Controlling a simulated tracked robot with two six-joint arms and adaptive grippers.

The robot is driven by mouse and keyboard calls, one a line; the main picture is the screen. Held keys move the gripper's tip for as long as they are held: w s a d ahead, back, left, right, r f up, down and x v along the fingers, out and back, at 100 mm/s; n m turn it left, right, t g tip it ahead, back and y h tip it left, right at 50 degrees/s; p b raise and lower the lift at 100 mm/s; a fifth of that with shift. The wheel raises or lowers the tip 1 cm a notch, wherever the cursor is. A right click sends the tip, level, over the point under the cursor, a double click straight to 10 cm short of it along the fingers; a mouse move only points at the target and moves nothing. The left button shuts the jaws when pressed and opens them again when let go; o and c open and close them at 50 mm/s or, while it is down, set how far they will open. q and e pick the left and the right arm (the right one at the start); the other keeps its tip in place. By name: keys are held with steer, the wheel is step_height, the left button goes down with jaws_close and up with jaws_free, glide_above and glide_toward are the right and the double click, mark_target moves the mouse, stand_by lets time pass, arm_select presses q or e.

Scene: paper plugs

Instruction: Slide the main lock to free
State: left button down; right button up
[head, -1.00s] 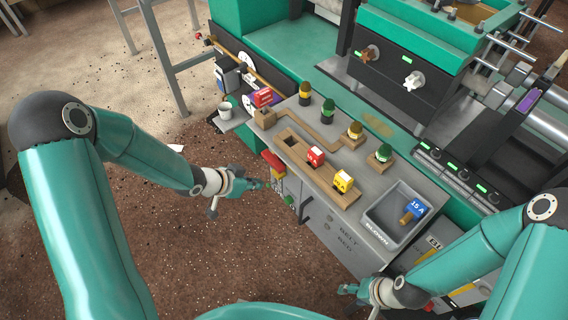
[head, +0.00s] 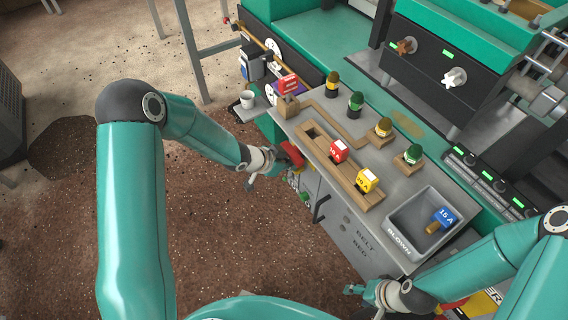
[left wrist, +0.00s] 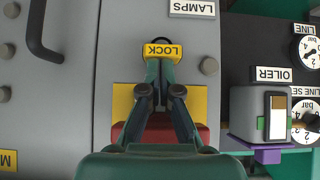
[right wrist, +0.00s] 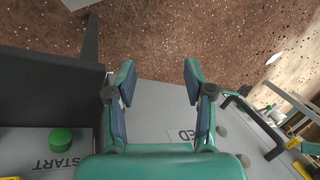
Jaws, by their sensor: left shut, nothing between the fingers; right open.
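The yellow LOCK label (left wrist: 162,50) shows on the grey cabinet front in the left wrist view. Below it is a yellow plate (left wrist: 122,100) with a red part (left wrist: 203,132) across it, mostly behind my fingers. A red handle (head: 292,153) shows at the cabinet's edge in the head view. My left gripper (left wrist: 158,68) is shut and empty, its tips just below the LOCK label; I cannot tell whether they touch the lock. The lock's sliding part is largely hidden by the fingers. My right gripper (right wrist: 160,75) is open and empty, low at the cabinet's front (head: 352,289).
An OILER unit (left wrist: 262,112) and gauges sit right of the lock in the left wrist view. A black door handle (left wrist: 40,30) is to the left. The bench top holds a wooden fuse rack (head: 345,172), several capped plugs and a grey BLOWN bin (head: 400,239).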

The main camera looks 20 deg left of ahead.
step_height(320, 180, down, 2)
steer(key=shift+s+f+b, duration=0.1)
steer(key=shift+b, duration=1)
